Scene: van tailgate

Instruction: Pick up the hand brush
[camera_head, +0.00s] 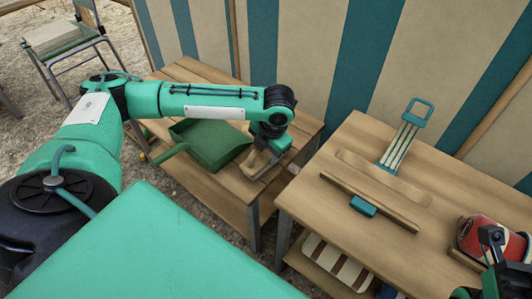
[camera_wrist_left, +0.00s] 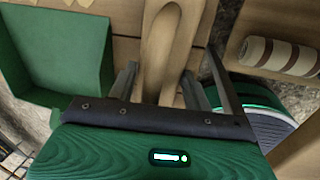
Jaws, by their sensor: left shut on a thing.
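The hand brush (camera_head: 255,160) is pale wood and lies at the near right of the left wooden table, partly hidden by my left wrist. In the left wrist view, the brush's wooden handle (camera_wrist_left: 170,35) runs between the two fingers. My left gripper (camera_head: 266,152) is shut on the brush; its fingers also show in the wrist view (camera_wrist_left: 158,85). I cannot tell whether the brush is clear of the tabletop. My right gripper (camera_head: 495,262) is cut off at the lower right edge, beside a red can (camera_head: 480,235); its jaws are unclear.
A green dustpan (camera_head: 212,142) sits left of the brush on the left table (camera_head: 193,72). A right table (camera_head: 330,160) holds a teal-framed striped item (camera_head: 405,135) and a wooden strip with a teal block (camera_head: 363,206). A striped wall stands behind. A gap separates the tables.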

